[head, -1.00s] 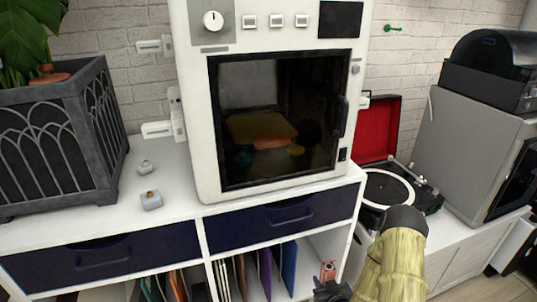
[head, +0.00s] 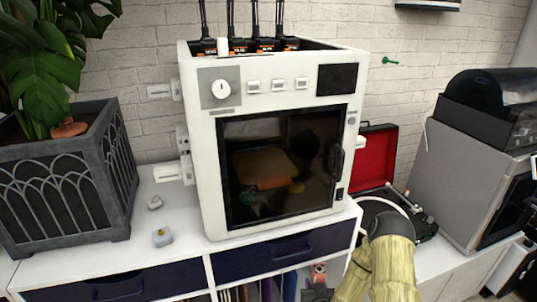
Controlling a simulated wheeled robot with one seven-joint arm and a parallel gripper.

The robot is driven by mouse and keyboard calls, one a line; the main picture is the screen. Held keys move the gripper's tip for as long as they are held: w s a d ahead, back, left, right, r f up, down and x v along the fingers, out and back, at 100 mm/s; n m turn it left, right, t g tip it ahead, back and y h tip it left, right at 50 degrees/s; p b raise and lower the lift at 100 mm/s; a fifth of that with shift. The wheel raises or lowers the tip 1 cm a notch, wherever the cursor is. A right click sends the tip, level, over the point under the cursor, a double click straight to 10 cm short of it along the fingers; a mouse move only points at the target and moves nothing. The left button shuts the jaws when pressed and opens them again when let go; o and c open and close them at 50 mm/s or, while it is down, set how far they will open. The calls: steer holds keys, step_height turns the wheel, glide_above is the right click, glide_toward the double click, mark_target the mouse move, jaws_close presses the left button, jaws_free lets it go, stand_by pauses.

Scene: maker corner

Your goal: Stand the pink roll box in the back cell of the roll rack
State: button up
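A small pink box (head: 318,273) with a dark round mark, which I take for the pink roll box, is low in the head view, right of centre, in front of the cabinet's open lower part. My dark gripper (head: 318,293) is directly below it at the bottom edge, beside my sleeved arm. The box keeps its place at the gripper, so it looks held. The fingertips are small and partly cut off.
A white machine (head: 213,180) with a dark glass door stands on the white cabinet (head: 60,272), with black posts rising from its top. A planter (head: 65,190) stands left. A turntable (head: 430,225) and a grey machine (head: 450,185) are at right. Small pieces lie on the cabinet top.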

steer(key=s+r+p, duration=0.3)
steer(key=r+p, duration=0.9)
steer(key=s+r+p, duration=0.3)
steer(key=r+p, duration=0.9)
steer(key=p, duration=0.1)
steer(key=shift+r, duration=0.25)
steer(key=shift+s, duration=0.1)
